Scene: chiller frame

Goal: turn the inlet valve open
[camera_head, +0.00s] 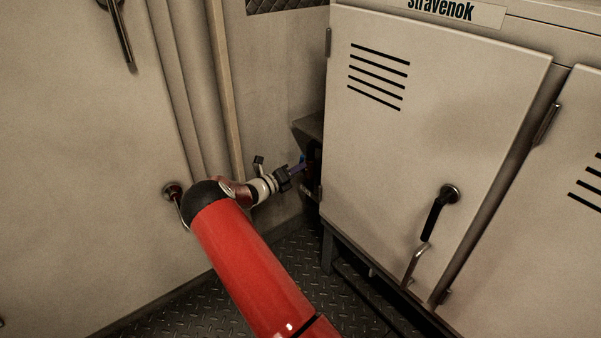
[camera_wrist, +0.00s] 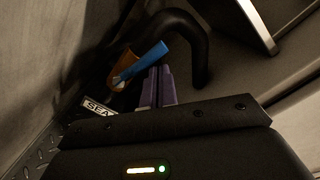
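The inlet valve shows in the wrist view as a flat blue lever (camera_wrist: 142,63) on an orange-brown body (camera_wrist: 122,67). The lever slants up to the right. In the head view only a small blue bit (camera_head: 302,158) shows beside the cabinet's left edge; the rest is hidden or too dark. My gripper (camera_head: 299,168) reaches into the dark gap there. In the wrist view its purple fingers (camera_wrist: 158,86) lie side by side with no clear gap. Their tips are just below the lever's right part. I cannot tell whether they touch it.
A thick black bent pipe (camera_wrist: 190,30) arches behind the fingers. A partly hidden label reading "SEA" (camera_wrist: 98,105) sits left of them. The pale cabinet door (camera_head: 430,130) stands close on the right. A beige wall panel (camera_head: 90,160) is on the left, with patterned metal floor (camera_head: 205,308) below.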

